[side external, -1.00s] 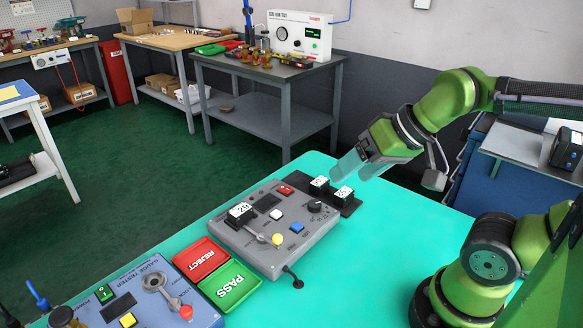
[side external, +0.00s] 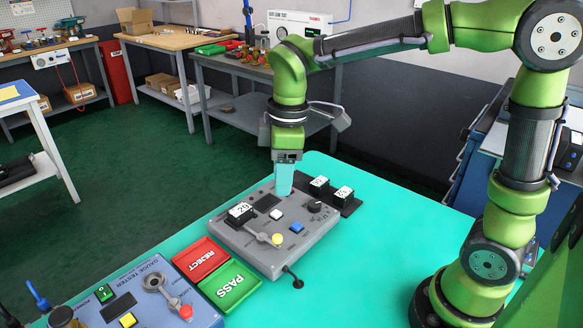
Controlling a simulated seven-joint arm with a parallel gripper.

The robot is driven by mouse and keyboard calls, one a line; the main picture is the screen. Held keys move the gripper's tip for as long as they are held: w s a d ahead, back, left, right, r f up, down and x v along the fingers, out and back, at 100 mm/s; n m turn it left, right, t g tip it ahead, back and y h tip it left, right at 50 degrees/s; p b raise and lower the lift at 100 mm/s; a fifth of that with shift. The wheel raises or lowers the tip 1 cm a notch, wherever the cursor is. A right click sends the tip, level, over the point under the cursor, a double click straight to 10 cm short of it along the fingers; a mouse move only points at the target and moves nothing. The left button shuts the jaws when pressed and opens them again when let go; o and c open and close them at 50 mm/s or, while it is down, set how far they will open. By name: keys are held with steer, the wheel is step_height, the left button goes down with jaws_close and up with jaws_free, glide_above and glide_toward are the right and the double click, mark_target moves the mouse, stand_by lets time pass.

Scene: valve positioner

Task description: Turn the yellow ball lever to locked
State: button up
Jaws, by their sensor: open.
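The yellow ball lever (side external: 277,239) is on the front of the grey valve positioner box (side external: 262,258). Its metal arm runs from a pivot at the upper left to the yellow ball at the front right. My gripper (side external: 284,187) points straight down above the back part of the grey box, behind the lever and apart from it. Its pale teal fingers overlap in this view, and nothing shows between them. The fingers hide part of the box's back edge and the red button there. No locked marking on the box is readable.
A black block labelled 29 (side external: 241,211) sits on the box's left. A white button (side external: 276,215), blue button (side external: 296,228) and black knob (side external: 315,206) are near the lever. Two labelled black blocks (side external: 343,194) stand behind right. Red REJECT (side external: 202,258) and green PASS (side external: 230,286) trays are left.

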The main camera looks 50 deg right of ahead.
mark_target(277, 236)
steer(key=f+n, duration=0.2)
steer(key=f, duration=0.3)
steer(key=f+n, duration=0.2)
steer(key=f, duration=0.3)
steer(key=w+f+n+g, duration=0.1)
steer(key=f+n, duration=0.1)
steer(key=f, duration=0.3)
steer(key=shift+a+f, duration=0.1)
steer(key=shift+a, duration=0.3)
jaws_close()
